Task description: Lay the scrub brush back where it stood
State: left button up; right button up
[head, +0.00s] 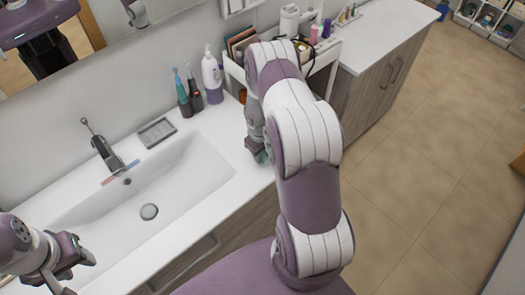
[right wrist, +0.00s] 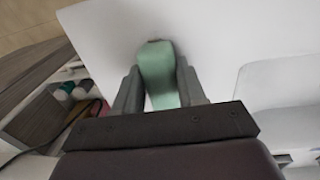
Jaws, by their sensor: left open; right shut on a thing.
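The scrub brush (right wrist: 157,72) shows its pale green body between the two dark fingers of my right gripper (right wrist: 160,88) in the right wrist view. The gripper is shut on it, over the white counter. In the head view a small green bit of the brush (head: 262,157) shows below my right gripper (head: 256,148), near the counter's front edge, right of the basin. Most of the brush is hidden there by my arm. I cannot tell whether the brush touches the counter. My left gripper (head: 78,262) is open and empty at the lower left, over the counter's near side.
The white sink basin (head: 185,170) and faucet (head: 107,155) lie left of my right gripper. A grey soap dish (head: 157,132), electric toothbrushes (head: 188,95) and a white pump bottle (head: 212,78) stand along the back. A white cart (head: 325,60) with cosmetics is behind my right arm.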

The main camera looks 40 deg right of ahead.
jog(key=o, duration=1)
jog(key=shift+d+r+p, duration=0.1)
jog(key=shift+r+p, duration=0.05)
jog(key=shift+p, duration=0.15)
jog(key=shift+w+r+b, duration=0.1)
jog(key=shift+r+b, duration=0.2)
notch_tip(320, 180, up, 11)
jog(key=a+b, duration=0.1)
jog(key=b, duration=0.2)
jog(key=shift+m+t+y, duration=0.4)
jog(key=shift+t, duration=0.3)
jog(key=s+a+r, duration=0.3)
jog(key=s+a, duration=0.1)
jog(key=a, duration=0.1)
jog(key=s+a+r, duration=0.2)
jog(key=s+a, duration=0.2)
jog(key=a, duration=0.2)
jog(key=s+a+r, duration=0.3)
jog(key=s+a, duration=0.1)
jog(key=a, duration=0.1)
jog(key=shift+s+a+r, duration=0.2)
jog(key=shift+s+r, duration=0.1)
jog(key=shift+s, duration=0.05)
